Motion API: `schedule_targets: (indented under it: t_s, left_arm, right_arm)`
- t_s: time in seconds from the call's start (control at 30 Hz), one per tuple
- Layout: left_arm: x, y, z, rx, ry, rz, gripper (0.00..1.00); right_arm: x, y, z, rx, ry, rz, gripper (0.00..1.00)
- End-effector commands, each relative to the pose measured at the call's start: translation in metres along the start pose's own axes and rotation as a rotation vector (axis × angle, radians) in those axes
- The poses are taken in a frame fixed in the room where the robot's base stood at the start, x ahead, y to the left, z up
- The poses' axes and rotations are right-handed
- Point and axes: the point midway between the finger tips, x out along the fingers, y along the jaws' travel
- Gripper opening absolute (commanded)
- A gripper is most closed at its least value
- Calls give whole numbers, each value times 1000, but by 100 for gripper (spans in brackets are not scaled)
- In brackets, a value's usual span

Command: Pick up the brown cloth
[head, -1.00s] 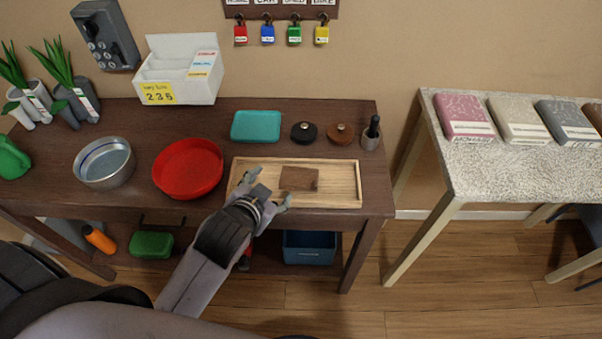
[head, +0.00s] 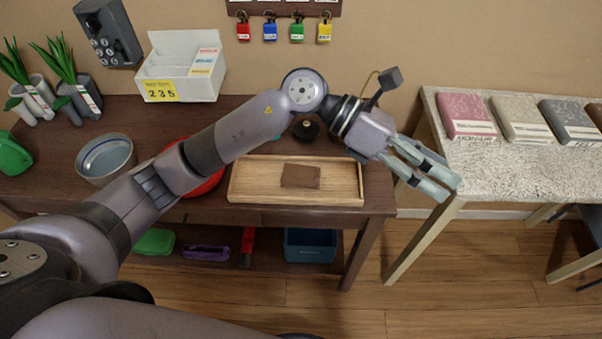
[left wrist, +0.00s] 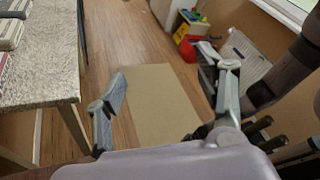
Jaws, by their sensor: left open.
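A brown folded cloth (head: 594,113) lies at the far right of the speckled table, cut off by the head view's edge. A small flat brown piece (head: 300,176) lies in the wooden tray; I cannot tell its material. My left gripper (head: 447,188) is open and empty, in front of the speckled table's left front corner, well apart from both brown things. My right gripper is not in view.
Pink (head: 466,117), beige (head: 518,119) and grey (head: 569,121) folded cloths lie in a row on the speckled table (head: 490,165). The dark table holds the wooden tray (head: 240,196), a grey bowl (head: 106,158) and a red dish. A gap of floor separates the tables.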

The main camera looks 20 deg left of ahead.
Motion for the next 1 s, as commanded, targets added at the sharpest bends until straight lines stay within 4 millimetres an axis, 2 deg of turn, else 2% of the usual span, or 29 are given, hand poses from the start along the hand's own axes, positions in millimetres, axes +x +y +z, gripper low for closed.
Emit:
schedule_targets:
  t_s: [0.07, 0.1, 0.17, 0.2, 0.3, 0.4, 0.5, 0.67, 1.0]
  left_arm:
    - [-21, 30, -30, 99, 264, 104, 64]
    - [-37, 45, -44, 132, 395, 157, 64]
    - [-68, 67, -61, 166, 581, 239, 64]
    - [-91, 79, -69, 176, 694, 291, 64]
    - [-148, 99, -78, 173, 930, 408, 64]
    - [-192, 107, -79, 146, 1086, 493, 64]
    - [-216, 108, -79, 125, 1167, 535, 64]
    - [-221, 114, -92, 112, 1198, 545, 64]
    - [-200, 147, -154, 112, 1193, 541, 64]
  right_arm:
    - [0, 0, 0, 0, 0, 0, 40]
    - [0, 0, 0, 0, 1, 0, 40]
    - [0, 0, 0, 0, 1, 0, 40]
    - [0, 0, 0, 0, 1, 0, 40]
    - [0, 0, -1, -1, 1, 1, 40]
    - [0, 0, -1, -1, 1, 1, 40]
    - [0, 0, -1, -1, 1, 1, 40]
    - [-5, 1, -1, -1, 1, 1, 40]
    - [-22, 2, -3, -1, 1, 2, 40]
